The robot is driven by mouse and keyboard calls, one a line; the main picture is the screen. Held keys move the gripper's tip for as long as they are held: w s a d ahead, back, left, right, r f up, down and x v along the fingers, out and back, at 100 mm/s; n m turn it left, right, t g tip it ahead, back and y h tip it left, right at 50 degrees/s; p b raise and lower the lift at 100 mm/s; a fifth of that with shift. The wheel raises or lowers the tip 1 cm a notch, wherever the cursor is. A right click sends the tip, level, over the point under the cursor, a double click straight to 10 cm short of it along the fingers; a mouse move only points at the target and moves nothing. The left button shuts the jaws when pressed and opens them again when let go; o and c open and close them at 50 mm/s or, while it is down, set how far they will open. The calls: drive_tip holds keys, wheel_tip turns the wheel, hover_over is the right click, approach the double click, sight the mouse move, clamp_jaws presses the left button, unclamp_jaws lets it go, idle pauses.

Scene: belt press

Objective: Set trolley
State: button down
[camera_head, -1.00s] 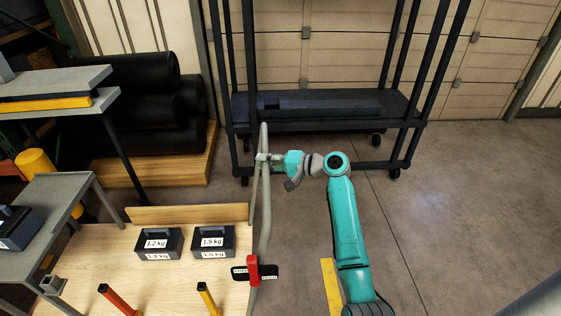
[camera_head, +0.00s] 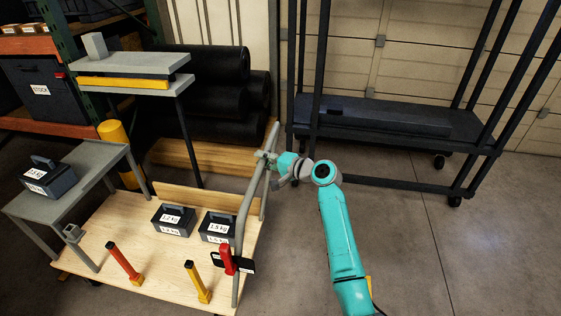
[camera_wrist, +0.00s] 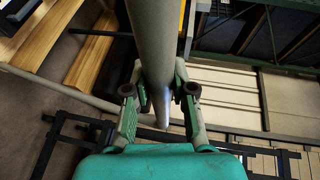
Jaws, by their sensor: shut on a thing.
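The trolley has a pale wooden deck (camera_head: 150,238) and a grey tubular push handle (camera_head: 243,208) at its right end. My gripper (camera_head: 264,157) is shut on the upper part of this handle. In the wrist view my gripper's fingers (camera_wrist: 160,92) sit on either side of the grey handle tube (camera_wrist: 155,38). A red lever (camera_head: 227,260) with a black labelled plate is fixed low on the handle.
A grey table (camera_head: 88,160) bearing a dark weight (camera_head: 48,178) is at the left. Black rolls (camera_head: 215,85) lie on a wooden base behind the trolley. A tall dark rack (camera_head: 400,125) stands at the back right. Concrete floor (camera_head: 480,260) is clear at the right.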

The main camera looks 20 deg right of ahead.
drive_tip(key=w+a, duration=0.9)
drive_tip(key=a, duration=0.5)
drive_tip(key=shift+w+a, duration=0.15)
drive_tip(key=shift+w, duration=0.2)
drive_tip(key=shift+a, duration=0.1)
drive_tip(key=c, duration=0.9)
unclamp_jaws()
drive_tip(key=shift+w+a, duration=0.1)
drive_tip(key=shift+c, duration=0.2)
drive_tip(key=v, duration=1.2)
